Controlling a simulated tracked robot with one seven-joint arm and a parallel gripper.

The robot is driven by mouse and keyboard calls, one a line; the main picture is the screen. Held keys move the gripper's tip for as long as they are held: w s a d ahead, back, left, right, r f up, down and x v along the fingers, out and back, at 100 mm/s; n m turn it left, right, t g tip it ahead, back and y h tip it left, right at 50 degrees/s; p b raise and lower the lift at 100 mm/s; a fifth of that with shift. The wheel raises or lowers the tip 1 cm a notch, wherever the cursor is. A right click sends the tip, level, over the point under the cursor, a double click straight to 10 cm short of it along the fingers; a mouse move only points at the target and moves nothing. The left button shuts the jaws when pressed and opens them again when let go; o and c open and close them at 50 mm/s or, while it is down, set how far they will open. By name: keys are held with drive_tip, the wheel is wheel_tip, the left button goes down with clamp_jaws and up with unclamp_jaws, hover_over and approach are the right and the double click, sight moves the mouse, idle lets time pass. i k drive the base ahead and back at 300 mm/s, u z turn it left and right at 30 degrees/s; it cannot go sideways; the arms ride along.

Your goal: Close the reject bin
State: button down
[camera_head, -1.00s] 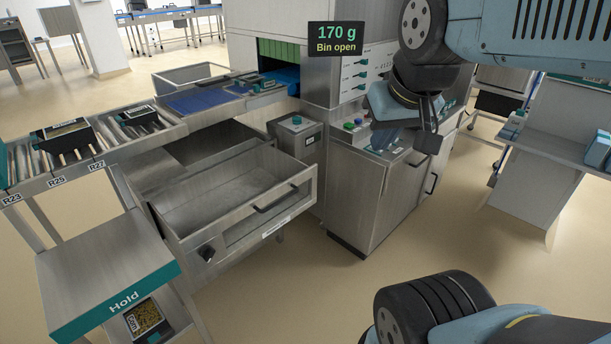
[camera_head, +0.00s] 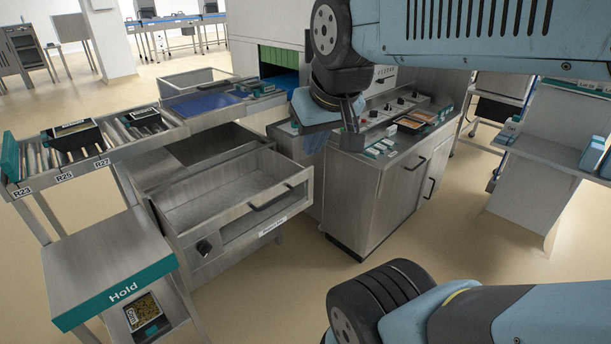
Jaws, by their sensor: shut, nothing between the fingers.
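The reject bin (camera_head: 236,230) is a grey metal drawer pulled out of the sealer's side, its empty inside showing. Its front panel has a dark bar handle (camera_head: 270,197), a black round knob at the lower left and a small white label. My gripper (camera_head: 314,146) hangs from my blue wrist at the upper middle, in front of the sealer and above and right of the bin's handle. It looks apart from the bin. It is shut and empty; its fingertips are small and partly hidden by my wrist.
A steel cabinet (camera_head: 378,195) with controls and a tray on top stands right of the bin. A roller conveyor (camera_head: 95,150) with trays and a Hold table (camera_head: 110,268) stand at the left. The floor (camera_head: 270,300) before the bin is clear.

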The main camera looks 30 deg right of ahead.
sight(233, 196)
drive_tip(key=i, duration=1)
